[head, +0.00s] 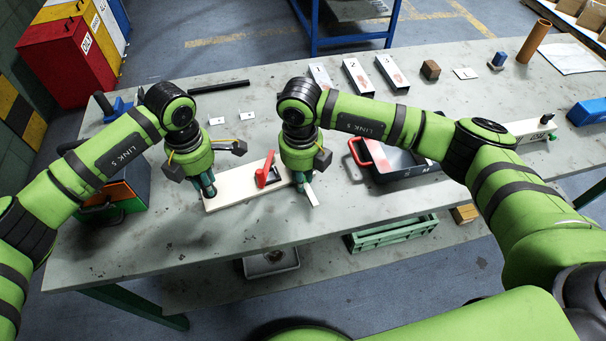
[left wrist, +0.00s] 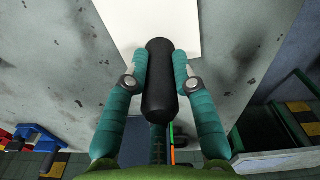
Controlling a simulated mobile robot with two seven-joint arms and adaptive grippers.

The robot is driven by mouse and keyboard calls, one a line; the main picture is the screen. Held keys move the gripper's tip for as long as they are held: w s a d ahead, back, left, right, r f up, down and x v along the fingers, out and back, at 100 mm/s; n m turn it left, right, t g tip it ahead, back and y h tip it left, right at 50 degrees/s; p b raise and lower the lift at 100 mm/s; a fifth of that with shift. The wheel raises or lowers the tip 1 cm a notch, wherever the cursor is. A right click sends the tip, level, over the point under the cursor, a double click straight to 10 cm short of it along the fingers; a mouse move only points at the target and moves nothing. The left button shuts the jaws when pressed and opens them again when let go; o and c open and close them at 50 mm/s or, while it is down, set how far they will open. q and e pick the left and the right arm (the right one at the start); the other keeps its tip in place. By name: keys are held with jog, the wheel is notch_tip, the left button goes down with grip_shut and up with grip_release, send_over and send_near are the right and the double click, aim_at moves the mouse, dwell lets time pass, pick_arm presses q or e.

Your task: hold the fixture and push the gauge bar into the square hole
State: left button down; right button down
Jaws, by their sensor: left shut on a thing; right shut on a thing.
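The white fixture (head: 238,195) lies flat on the grey table, with a red lever (head: 264,171) and a dark opening beside it. My left gripper (head: 208,190) is at the fixture's left end. In the left wrist view its teal fingers (left wrist: 160,75) are shut on a black rounded handle (left wrist: 159,90), with the white fixture (left wrist: 150,25) beyond it. My right gripper (head: 303,185) is shut at the fixture's right end on a pale bar (head: 312,196), which sticks out towards the front. The gripper hides much of the bar; I cannot tell whether it is in the square hole.
A dark tray with red handles (head: 395,170) stands right of my right gripper. Numbered white blocks (head: 358,76), a brown block (head: 430,69) and an upright brown tube (head: 534,42) stand further back. A black rod (head: 220,87) lies behind the fixture.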

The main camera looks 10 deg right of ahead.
jog(key=shift+a, duration=0.25)
jog(key=shift+w, duration=0.55)
jog(key=shift+w, duration=0.35)
jog(key=shift+w+d, duration=0.15)
jog(key=shift+w, duration=0.75)
jog(key=shift+w+d, duration=0.1)
jog(key=shift+w, duration=0.8)
jog(key=shift+s, duration=0.15)
dwell(0.4)
jog(key=shift+a+r+n, duration=0.1)
jog(key=shift+a+n, duration=0.05)
jog(key=shift+n, duration=0.55)
jog(key=shift+a+n, duration=0.15)
jog(key=shift+n, duration=0.55)
jog(key=shift+a, duration=0.35)
jog(key=shift+w+d, duration=0.1)
jog(key=shift+w, duration=0.55)
